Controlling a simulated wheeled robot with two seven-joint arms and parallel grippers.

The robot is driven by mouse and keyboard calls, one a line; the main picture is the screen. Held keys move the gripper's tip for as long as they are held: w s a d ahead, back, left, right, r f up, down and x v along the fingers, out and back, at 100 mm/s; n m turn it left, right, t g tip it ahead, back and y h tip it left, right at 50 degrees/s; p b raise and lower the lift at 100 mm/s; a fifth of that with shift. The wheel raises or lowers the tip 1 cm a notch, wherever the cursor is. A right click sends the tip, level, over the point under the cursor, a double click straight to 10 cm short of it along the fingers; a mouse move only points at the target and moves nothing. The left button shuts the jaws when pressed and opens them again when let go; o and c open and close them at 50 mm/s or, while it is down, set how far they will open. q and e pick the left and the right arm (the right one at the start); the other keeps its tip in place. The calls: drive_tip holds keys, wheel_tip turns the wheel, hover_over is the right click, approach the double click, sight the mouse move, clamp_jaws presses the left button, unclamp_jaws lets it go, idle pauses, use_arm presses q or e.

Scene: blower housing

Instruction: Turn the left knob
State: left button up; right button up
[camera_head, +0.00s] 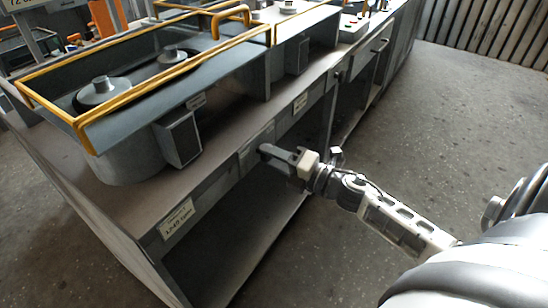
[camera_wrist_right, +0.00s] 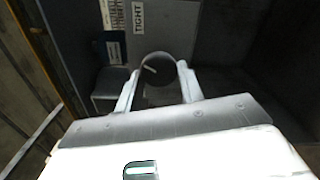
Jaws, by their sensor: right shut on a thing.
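A round dark knob (camera_wrist_right: 158,72) with a short pale line on its face shows in the right wrist view. My right gripper (camera_wrist_right: 160,92) has its two pale fingers on either side of the knob and is shut on it. In the head view my right gripper (camera_head: 272,151) is at the front face of the long bench, below its top edge; the knob is hidden there by the gripper. I cannot tell from these views which other knob it pairs with. My left gripper is not in view.
The grey bench (camera_head: 130,197) carries a blower housing (camera_head: 127,165) with yellow rails (camera_head: 130,98). A dark box (camera_head: 178,138) juts from the housing above the gripper. A "TIGHT" label (camera_wrist_right: 139,16) is near the knob. The concrete floor (camera_head: 460,110) at right is clear.

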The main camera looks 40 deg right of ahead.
drive_tip(key=o, duration=1)
drive_tip(key=shift+c, duration=0.2)
drive_tip(key=b+v, duration=0.1)
drive_tip(key=v, duration=1.5)
drive_tip(key=shift+f, duration=0.1)
